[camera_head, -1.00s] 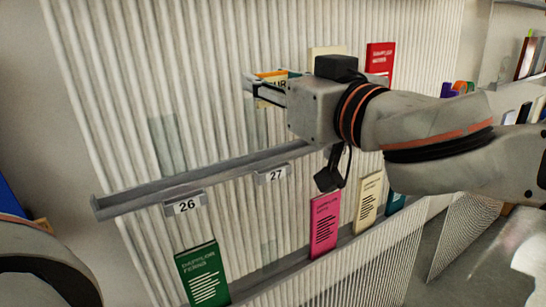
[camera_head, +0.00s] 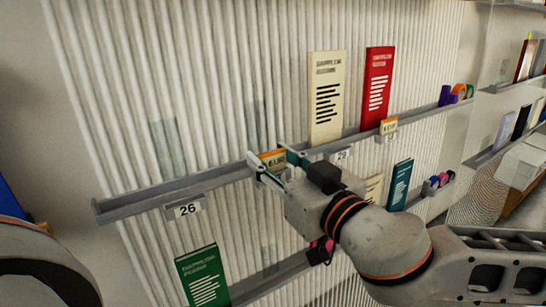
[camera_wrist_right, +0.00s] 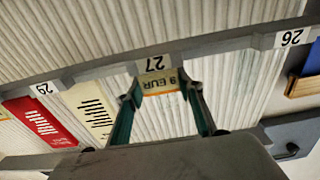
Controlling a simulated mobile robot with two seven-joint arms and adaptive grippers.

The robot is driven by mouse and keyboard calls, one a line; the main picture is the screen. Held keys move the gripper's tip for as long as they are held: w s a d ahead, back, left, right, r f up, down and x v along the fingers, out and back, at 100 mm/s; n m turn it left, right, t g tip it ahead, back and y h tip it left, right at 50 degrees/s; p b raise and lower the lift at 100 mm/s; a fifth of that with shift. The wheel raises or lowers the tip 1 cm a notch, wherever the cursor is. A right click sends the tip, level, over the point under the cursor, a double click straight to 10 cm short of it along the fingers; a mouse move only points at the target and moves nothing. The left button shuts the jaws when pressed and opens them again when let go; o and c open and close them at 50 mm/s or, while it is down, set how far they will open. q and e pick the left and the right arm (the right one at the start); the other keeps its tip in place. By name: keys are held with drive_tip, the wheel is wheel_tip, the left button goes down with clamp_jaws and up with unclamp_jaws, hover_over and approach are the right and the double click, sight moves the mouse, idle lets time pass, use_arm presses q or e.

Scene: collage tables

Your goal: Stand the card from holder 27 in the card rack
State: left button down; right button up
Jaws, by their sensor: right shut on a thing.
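The card, small and orange-and-white (camera_head: 271,158) with "EUR" print, is held upright between the fingertips of my right gripper (camera_head: 273,163), at the upper rail. In the right wrist view the card (camera_wrist_right: 160,80) reads "9 EUR" upside down, with a green finger on each side. There the label of holder 27 (camera_wrist_right: 157,63) lies right by the card's edge; I cannot tell whether the card touches the holder. In the head view the gripper hides that label. I cannot make out a card rack. My left gripper is out of view.
The upper rail (camera_head: 140,199) crosses the ribbed wall, with label 26 (camera_head: 184,209) to the left. Tall cream (camera_head: 327,98) and red (camera_head: 377,88) cards stand on it to the right. A green card (camera_head: 203,275) and teal card (camera_head: 399,185) stand on the lower rail.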

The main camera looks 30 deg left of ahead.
drive_tip(key=shift+f, duration=0.25)
drive_tip(key=o, duration=0.7)
drive_tip(key=shift+r, duration=0.15)
drive_tip(key=b+v, duration=0.1)
drive_tip(key=v, duration=0.6)
drive_tip(key=shift+d+b, duration=0.4)
drive_tip(key=shift+d, duration=0.05)
drive_tip(key=shift+f, duration=0.2)
